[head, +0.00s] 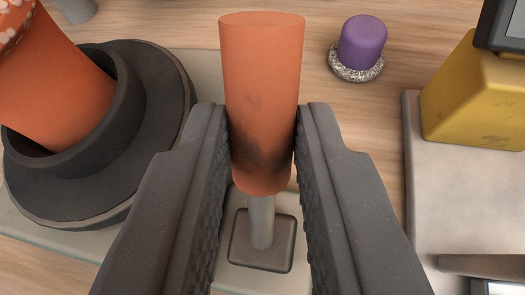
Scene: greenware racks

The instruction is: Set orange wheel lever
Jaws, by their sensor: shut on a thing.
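The orange lever handle (262,60) stands near the top middle of the view, a cylinder with dark smudges on its lower part. It sits on a grey metal stem (262,222) that rises from a small square grey base plate (240,255). My gripper (262,135) is shut on the handle, with one dark ridged finger on each side of it. The handle looks roughly upright, leaning slightly if at all. At the left, a dark round wheel-like part (165,110) has a raised collar with a thick orange piece (50,85) in it.
A purple knob (362,42) on a speckled grey ring stands at the upper right. A yellow block (475,100) with a dark-framed part above it is at the right, on a pale grey plate (430,195). Bare wood (365,120) shows between the lever and that plate.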

